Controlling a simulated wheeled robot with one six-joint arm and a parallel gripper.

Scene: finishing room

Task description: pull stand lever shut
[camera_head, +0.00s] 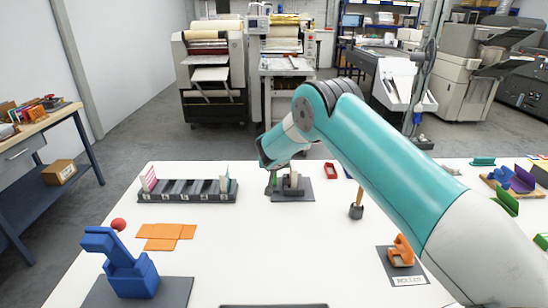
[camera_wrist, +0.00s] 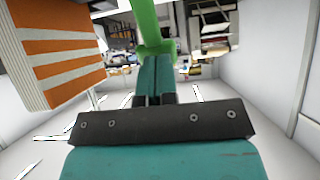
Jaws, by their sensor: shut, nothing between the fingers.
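My gripper (camera_head: 270,184) points down at a small stand on a dark base (camera_head: 303,193) at the back middle of the white table. The arm hides part of the stand. In the wrist view, the teal fingers (camera_wrist: 158,84) are together with nothing between them. A green lever-like part (camera_wrist: 150,25) is directly beyond their tips; whether they touch it I cannot tell. An orange-and-white striped block (camera_wrist: 62,50) is close by on the left. The lever is not clear in the head view.
A dark slotted rack (camera_head: 188,196) stands left of the stand, with orange sheets (camera_head: 166,231) in front. A blue lever device (camera_head: 128,270) with a red ball (camera_head: 118,224) is at front left. An orange part (camera_head: 402,251) is on the right.

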